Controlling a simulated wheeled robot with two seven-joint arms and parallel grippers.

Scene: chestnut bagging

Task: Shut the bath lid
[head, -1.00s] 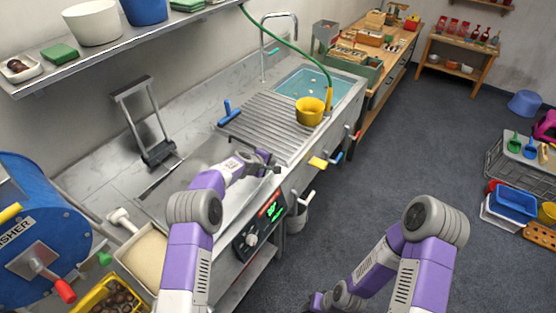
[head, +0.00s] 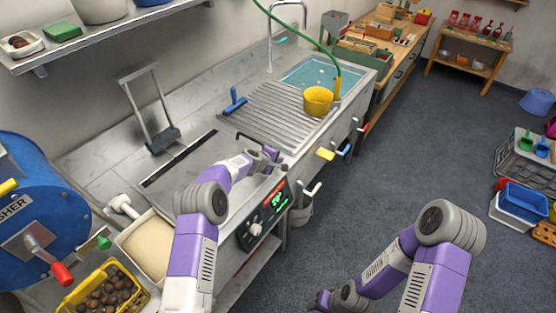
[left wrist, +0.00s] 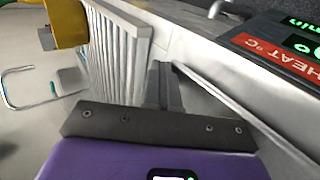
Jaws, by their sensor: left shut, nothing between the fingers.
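The bath lid (head: 190,172) is a grey steel panel on the counter, left of the ribbed drainboard. It looks flat or nearly flat, with a dark slot along its back edge; I cannot tell whether it is fully seated. A thin dark bar, seemingly its handle (head: 246,138), shows at its right end. My left gripper (head: 270,154) is over that end, close to the bar; my forearm hides part of the lid's front. In the left wrist view the fingers (left wrist: 164,82) are together and empty, beside a thin metal edge. My right gripper (head: 320,300) is low over the floor, mostly cut off.
The control box (head: 265,215) with a lit display is on the counter front. A yellow pot (head: 318,100) stands by the sink (head: 325,75). A blue-handled tool (head: 234,101) lies on the drainboard (head: 275,115). A cream-filled bin (head: 148,245) and yellow chestnut crate (head: 75,296) are at lower left.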

